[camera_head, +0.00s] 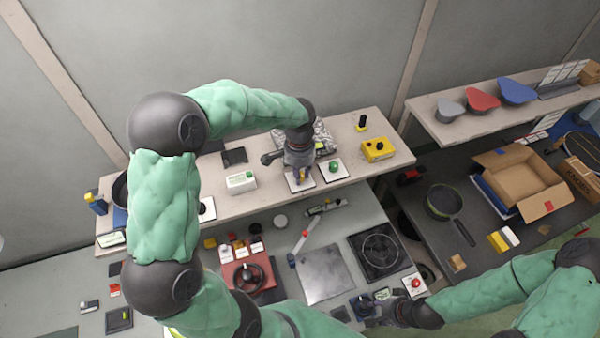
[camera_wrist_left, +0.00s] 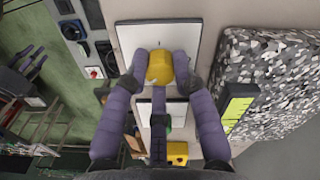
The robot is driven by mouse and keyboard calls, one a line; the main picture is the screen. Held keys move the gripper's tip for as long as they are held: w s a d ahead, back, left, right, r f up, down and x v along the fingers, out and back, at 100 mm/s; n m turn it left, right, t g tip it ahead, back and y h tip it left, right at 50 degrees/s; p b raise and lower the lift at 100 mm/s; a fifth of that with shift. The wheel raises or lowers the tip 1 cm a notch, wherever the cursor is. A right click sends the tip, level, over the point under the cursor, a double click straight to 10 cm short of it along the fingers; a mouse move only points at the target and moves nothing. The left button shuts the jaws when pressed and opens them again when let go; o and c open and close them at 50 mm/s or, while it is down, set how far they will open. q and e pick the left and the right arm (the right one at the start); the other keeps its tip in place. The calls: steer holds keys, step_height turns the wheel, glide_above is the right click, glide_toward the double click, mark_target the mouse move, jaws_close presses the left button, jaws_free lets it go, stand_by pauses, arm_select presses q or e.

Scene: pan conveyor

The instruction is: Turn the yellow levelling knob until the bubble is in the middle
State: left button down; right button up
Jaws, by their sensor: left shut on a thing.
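The yellow knob (camera_wrist_left: 160,68) stands on a white plate (camera_wrist_left: 186,34) in the left wrist view. My left gripper (camera_wrist_left: 161,75) has its purple fingers closed on both sides of it. In the head view my left gripper (camera_head: 301,175) reaches down over the white plate (camera_head: 293,185) on the shelf and mostly hides the knob. A yellow-green strip (camera_wrist_left: 237,104), which looks like the level, lies to the right beside a grey speckled slab (camera_wrist_left: 275,75). No bubble can be made out. My right gripper (camera_head: 368,309) is low over the bench; its fingers are too unclear to read.
Near the held knob are a green button (camera_head: 333,167) on a white plate and a yellow box (camera_head: 378,149) with a black knob. A white box (camera_head: 241,182) stands to the left. Below, the bench holds a grey plate (camera_head: 325,273) and a red fixture (camera_head: 240,270).

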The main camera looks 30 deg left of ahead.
arm_select(q)
steer(key=shift+f+n+b, duration=0.15)
steer(key=shift+n+b, duration=0.45)
steer(key=shift+n, duration=0.8)
steer(key=c, duration=1)
jaws_free()
step_height(320, 180, up, 12)
steer(key=shift+r, duration=0.15)
steer(key=shift+a, duration=0.1)
